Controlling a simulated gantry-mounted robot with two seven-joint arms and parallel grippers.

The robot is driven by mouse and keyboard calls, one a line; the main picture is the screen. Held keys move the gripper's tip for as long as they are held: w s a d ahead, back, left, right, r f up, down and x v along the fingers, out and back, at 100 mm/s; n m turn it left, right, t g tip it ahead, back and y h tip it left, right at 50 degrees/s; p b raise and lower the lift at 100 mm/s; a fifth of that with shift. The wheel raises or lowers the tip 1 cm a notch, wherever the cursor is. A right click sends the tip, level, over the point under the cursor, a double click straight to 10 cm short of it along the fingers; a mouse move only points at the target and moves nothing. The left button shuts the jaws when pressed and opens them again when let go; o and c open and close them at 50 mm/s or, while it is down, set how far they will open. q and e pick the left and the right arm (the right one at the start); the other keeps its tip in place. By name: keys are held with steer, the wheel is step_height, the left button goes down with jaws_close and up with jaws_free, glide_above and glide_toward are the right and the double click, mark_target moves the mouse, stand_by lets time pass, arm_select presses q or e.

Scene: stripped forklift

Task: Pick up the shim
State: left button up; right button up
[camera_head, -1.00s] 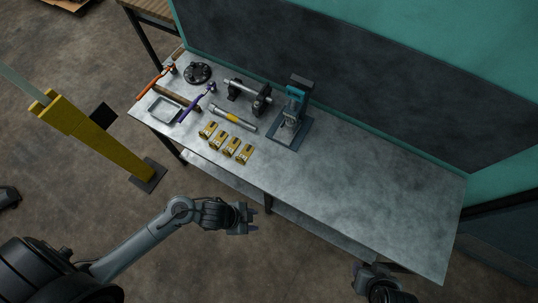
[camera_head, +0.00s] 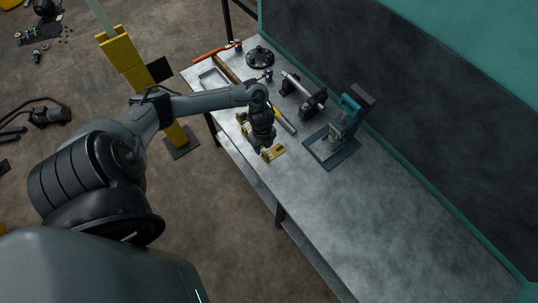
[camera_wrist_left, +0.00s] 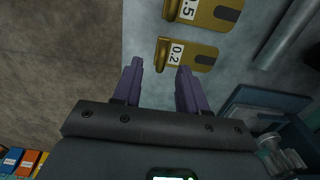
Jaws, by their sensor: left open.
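The shims are flat gold slotted plates with white number labels. In the left wrist view, one marked 0.2 (camera_wrist_left: 196,55) lies on the metal bench just beyond my fingertips, and one marked 0.5 (camera_wrist_left: 220,11) lies farther off, cut by the top edge. In the head view, a shim (camera_head: 274,153) shows beside my left gripper (camera_head: 266,146), and the arm partly hides the others. My left gripper is open and empty, its two purple fingers (camera_wrist_left: 160,72) apart and short of the 0.2 shim. My right gripper is out of view.
A blue-topped press on a dark base (camera_head: 319,151) stands right of the shims. A shaft on black blocks (camera_head: 303,93), a black flange (camera_head: 260,57), a grey tray (camera_head: 211,78) and an orange-handled tool (camera_head: 211,52) lie farther back. The near right of the bench (camera_head: 390,225) is clear.

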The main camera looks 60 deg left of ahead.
mark_target(265, 154)
arm_select(q)
steer(key=f, duration=0.3)
steer(key=d+f, duration=0.1)
steer(key=f, duration=0.1)
steer(key=shift+w+f+b, duration=0.25)
steer(key=shift+f+b, duration=0.05)
steer(key=shift+a+f, duration=0.1)
steer(key=shift+f, duration=0.3)
jaws_close()
